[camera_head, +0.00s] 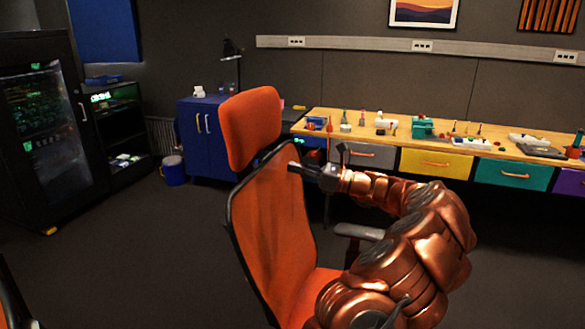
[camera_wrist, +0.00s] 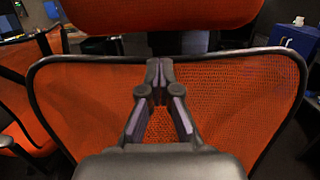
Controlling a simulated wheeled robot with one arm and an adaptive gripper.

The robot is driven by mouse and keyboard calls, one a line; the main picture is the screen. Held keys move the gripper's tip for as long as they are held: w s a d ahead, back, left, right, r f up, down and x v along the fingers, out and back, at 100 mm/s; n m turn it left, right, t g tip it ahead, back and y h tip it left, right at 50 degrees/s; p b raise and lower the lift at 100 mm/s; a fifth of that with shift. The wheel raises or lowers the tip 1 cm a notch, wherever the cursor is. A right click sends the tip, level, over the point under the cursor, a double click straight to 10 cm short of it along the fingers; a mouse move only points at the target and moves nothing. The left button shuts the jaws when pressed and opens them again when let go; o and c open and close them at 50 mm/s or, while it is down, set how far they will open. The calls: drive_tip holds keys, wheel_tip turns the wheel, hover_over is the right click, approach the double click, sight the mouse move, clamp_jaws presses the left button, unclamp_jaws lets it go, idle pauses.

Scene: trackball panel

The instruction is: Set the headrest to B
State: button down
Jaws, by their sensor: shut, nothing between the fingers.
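An orange office chair stands in front of me with an orange headrest (camera_head: 250,127) above its mesh backrest (camera_head: 275,215). In the wrist view the lower part of the headrest (camera_wrist: 160,14) shows along the top edge, with a dark post below it. The backrest (camera_wrist: 235,100) in its black frame fills the middle of that view. My gripper (camera_head: 293,166) is shut and empty. It is close to the upper part of the backrest, below the headrest; in the wrist view its fingertips (camera_wrist: 159,62) meet near the top bar of the frame. I cannot tell if they touch it. No B mark is readable.
A workbench (camera_head: 315,115) with coloured drawers and several small items runs along the back right. A blue cabinet (camera_head: 205,155) stands behind the chair. An armrest (camera_head: 358,231) sits beside my arm.

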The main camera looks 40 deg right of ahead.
sight(264, 151)
drive_tip(key=p+x, duration=0.1)
drive_tip(key=x, duration=0.7)
drive_tip(key=shift+a+r+p, duration=0.1)
drive_tip(key=shift+r+p, duration=1.1)
drive_tip(key=shift+r, duration=0.15)
